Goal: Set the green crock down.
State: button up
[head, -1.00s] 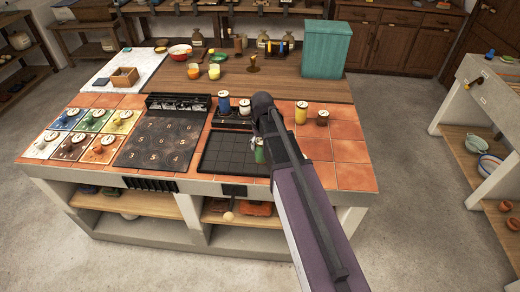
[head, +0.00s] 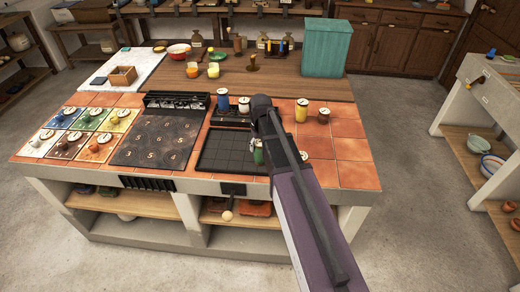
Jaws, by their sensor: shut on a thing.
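The green crock (head: 258,156) shows in the head view beside my forearm, over the right part of the dark gridded tray (head: 222,164) on the tiled counter. My gripper (head: 256,143) is at its top, shut on it. My arm hides much of the gripper and the crock's right side. I cannot tell whether the crock's base touches the tray.
A blue crock (head: 223,101) and a white crock (head: 244,105) stand behind the tray. A yellow crock (head: 301,112) and a brown crock (head: 323,116) stand right of my arm. A numbered dark plate (head: 156,143) lies to the left. The tray's left part is clear.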

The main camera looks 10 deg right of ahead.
jog(key=shift+f, duration=0.15)
jog(key=o, duration=1.2)
notch_tip(320, 180, up, 12)
jog(key=p, duration=1.2)
jog(key=shift+s, duration=0.1)
dwell(0.5)
jog(key=s+m, duration=0.1)
jog(key=s, duration=1.5)
jog(key=shift+m, duration=0.4)
